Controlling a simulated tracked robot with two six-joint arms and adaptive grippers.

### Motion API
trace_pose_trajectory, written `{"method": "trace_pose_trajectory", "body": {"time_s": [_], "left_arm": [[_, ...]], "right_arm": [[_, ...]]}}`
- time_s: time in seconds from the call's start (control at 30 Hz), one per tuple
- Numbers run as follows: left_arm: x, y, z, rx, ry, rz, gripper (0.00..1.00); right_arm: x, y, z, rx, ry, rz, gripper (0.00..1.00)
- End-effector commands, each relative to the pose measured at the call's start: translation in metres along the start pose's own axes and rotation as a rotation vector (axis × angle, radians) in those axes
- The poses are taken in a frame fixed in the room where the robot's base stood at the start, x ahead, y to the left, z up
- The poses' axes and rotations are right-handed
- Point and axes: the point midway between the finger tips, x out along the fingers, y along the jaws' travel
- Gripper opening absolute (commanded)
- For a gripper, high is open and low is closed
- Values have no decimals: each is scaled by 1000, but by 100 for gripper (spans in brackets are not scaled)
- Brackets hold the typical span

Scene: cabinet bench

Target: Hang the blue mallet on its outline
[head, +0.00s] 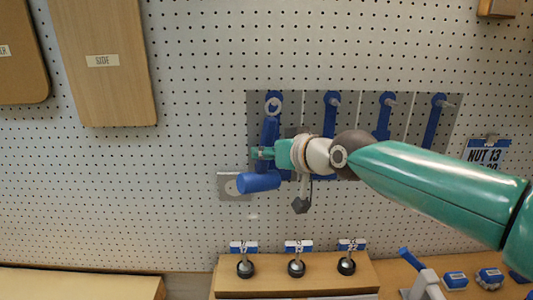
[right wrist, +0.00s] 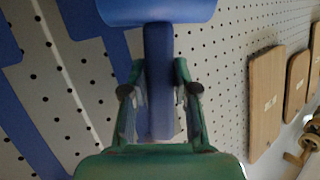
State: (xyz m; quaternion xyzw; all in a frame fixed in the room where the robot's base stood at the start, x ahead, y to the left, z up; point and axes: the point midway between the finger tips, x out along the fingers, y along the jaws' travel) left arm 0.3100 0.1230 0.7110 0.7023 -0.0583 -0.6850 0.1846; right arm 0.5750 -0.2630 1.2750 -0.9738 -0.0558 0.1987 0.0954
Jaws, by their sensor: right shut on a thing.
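The blue mallet (head: 259,182) is in front of the pegboard, its handle (head: 270,130) pointing up and its head down. A pale ring (head: 273,104) shows at the handle's top, beside the peg of the leftmost grey panel. I cannot tell whether the peg passes through it. My right gripper (head: 262,153) is shut on the handle. In the right wrist view the mallet head (right wrist: 157,10) is at the top and the fingers (right wrist: 160,100) flank the handle. The mallet's own outline is mostly hidden behind the mallet and gripper. My left gripper is not in view.
More grey panels to the right carry blue outlines (head: 331,115) (head: 384,118) (head: 434,120) with protruding pegs. A wooden ledge (head: 365,275) below bears several black knobs (head: 296,268). Wooden boards (head: 105,60) hang at upper left. Small blue items (head: 455,280) lie at lower right.

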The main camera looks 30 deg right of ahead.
Motion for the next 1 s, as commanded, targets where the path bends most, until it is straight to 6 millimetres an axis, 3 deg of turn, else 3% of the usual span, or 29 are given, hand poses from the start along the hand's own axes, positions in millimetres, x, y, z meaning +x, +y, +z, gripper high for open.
{"method": "trace_pose_trajectory", "body": {"time_s": [0.07, 0.1, 0.27, 0.73, 1.0], "left_arm": [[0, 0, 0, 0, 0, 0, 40], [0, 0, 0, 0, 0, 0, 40], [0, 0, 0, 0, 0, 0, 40], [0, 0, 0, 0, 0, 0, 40], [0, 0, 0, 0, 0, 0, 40]], "right_arm": [[-1, 0, -2, 0, 6, 0, 0], [-1, 0, -2, 0, 6, 0, 30], [-1, 0, -2, 0, 4, 0, 57], [-4, 0, 1, 0, -2, 0, 58], [-46, 0, -1, 0, 4, 0, 58]]}}
